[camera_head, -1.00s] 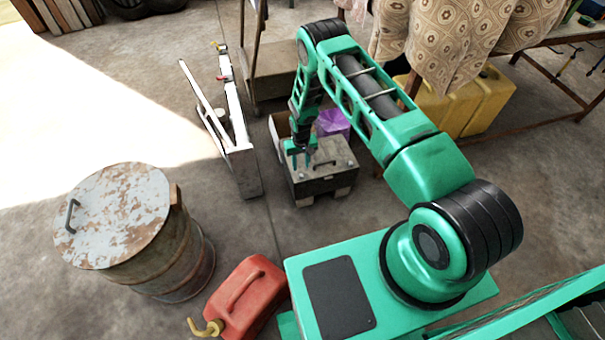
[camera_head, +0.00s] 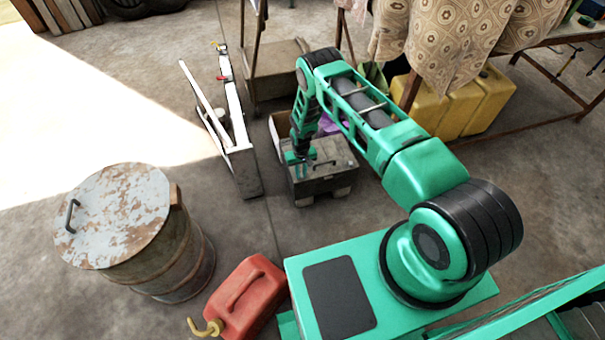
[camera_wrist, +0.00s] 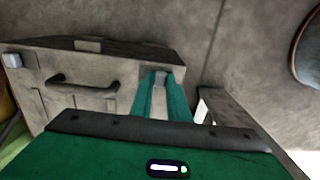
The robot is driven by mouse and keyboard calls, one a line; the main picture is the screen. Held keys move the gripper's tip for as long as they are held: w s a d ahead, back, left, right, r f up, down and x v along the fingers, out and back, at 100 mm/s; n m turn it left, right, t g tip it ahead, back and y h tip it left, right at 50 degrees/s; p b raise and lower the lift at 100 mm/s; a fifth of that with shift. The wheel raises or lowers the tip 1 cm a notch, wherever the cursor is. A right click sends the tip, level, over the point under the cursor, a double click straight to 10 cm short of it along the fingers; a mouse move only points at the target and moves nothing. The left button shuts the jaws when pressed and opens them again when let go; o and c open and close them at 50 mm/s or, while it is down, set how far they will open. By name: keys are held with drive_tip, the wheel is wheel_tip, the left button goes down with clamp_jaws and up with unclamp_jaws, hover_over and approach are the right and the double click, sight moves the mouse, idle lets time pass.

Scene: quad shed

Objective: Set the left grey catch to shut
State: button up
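A grey box (camera_head: 335,180) stands on low blocks on the floor; it fills the upper left of the wrist view (camera_wrist: 95,72). Its dark handle shows in the wrist view (camera_wrist: 85,84). A small pale grey catch (camera_wrist: 160,77) sits at the box edge, between my fingertips. A second pale catch (camera_wrist: 13,60) is at the box's other end. My gripper (camera_head: 299,158) is at the left end of the box in the head view. Its green fingers stand apart in the wrist view (camera_wrist: 160,88), one on each side of the catch; whether they touch it is unclear.
A white frame-like object (camera_head: 235,150) stands just left of the box. A purple item (camera_head: 328,124) and a cardboard box (camera_head: 278,124) are behind it. A rusty drum (camera_head: 120,215) and a red fuel can (camera_head: 240,298) are nearer. Yellow containers (camera_head: 455,108) stand at the right.

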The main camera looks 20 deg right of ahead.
clamp_jaws()
drive_tip(key=shift+d, duration=1.15)
drive_tip(key=o, duration=0.7)
unclamp_jaws()
drive_tip(key=shift+r, duration=0.1)
